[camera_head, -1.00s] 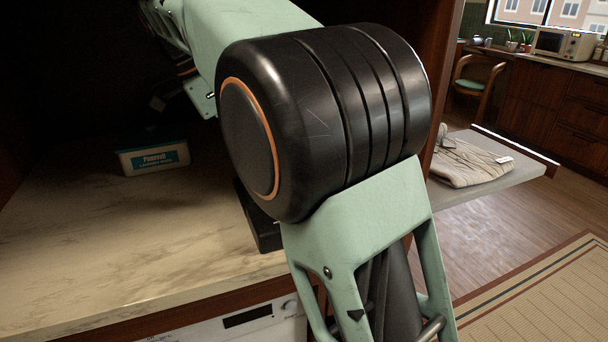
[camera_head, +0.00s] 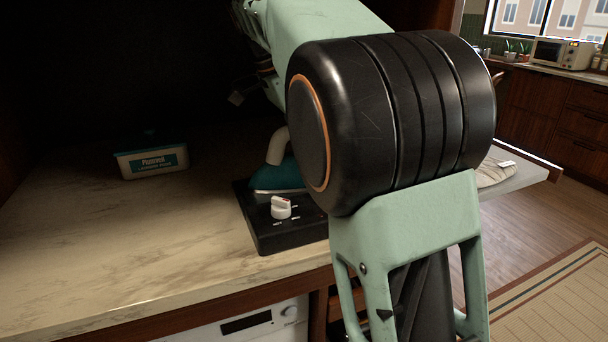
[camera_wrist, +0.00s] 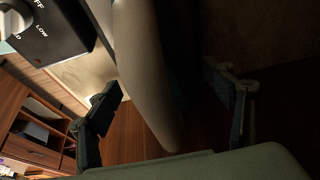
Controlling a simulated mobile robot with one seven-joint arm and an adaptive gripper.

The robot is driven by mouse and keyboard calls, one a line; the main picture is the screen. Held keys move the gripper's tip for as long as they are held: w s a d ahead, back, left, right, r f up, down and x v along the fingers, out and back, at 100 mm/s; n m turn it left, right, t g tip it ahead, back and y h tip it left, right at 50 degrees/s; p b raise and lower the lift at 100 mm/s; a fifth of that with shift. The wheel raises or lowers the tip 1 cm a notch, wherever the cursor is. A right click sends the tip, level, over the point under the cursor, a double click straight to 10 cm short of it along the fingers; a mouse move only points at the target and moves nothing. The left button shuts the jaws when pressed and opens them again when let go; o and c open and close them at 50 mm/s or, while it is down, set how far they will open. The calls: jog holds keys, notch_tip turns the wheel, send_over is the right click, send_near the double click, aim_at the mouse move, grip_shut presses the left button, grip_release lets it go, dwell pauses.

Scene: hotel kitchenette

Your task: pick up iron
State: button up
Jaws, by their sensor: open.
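The iron (camera_head: 272,174) has a teal body and a cream handle. It rests on a black base (camera_head: 268,232) with a white dial on the countertop, and its right part is hidden behind my arm. In the wrist view the cream iron handle (camera_wrist: 146,70) runs large down the middle. My gripper (camera_wrist: 165,108) is open, with one dark finger to the left of the handle and the other to the right. I cannot tell whether either finger touches it. In the head view my arm hides most of the gripper.
A white and teal laundry box (camera_head: 151,158) stands on the marble-look counter (camera_head: 110,235), left of the iron. Dark cabinet walls enclose the counter's back and sides. A folded garment (camera_head: 494,172) lies on a board at the right. The counter's left front is clear.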

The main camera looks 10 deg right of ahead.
jog(key=shift+f, duration=0.1)
jog(key=shift+c, duration=0.2)
grip_shut()
dwell(0.4)
